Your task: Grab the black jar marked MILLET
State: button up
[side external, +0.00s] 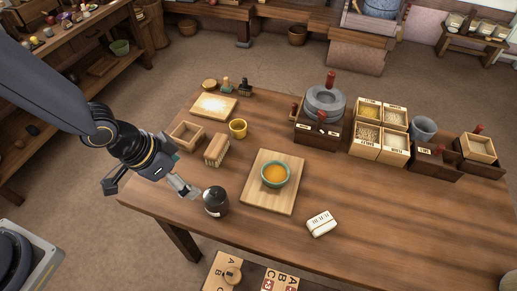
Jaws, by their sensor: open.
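A dark, rounded jar (216,203) stands upright near the front left edge of the wooden table. A pale label shows low on its front, but its lettering is too small to read. My gripper (187,190) is just left of the jar, low over the table edge, with its fingers pointing toward it. The jaws are open and hold nothing. I cannot tell whether a fingertip touches the jar.
A wooden board (259,200) with a teal bowl (275,175) lies right of the jar. The table's right front is clear.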

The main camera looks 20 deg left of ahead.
aim_at(219, 197)
jog(key=x, duration=1.7)
jog(key=shift+s+d, duration=0.1)
jog(key=shift+s, duration=0.15)
jog(key=shift+c, duration=0.4)
jog(key=c, duration=1.5)
jog(key=shift+r, duration=0.15)
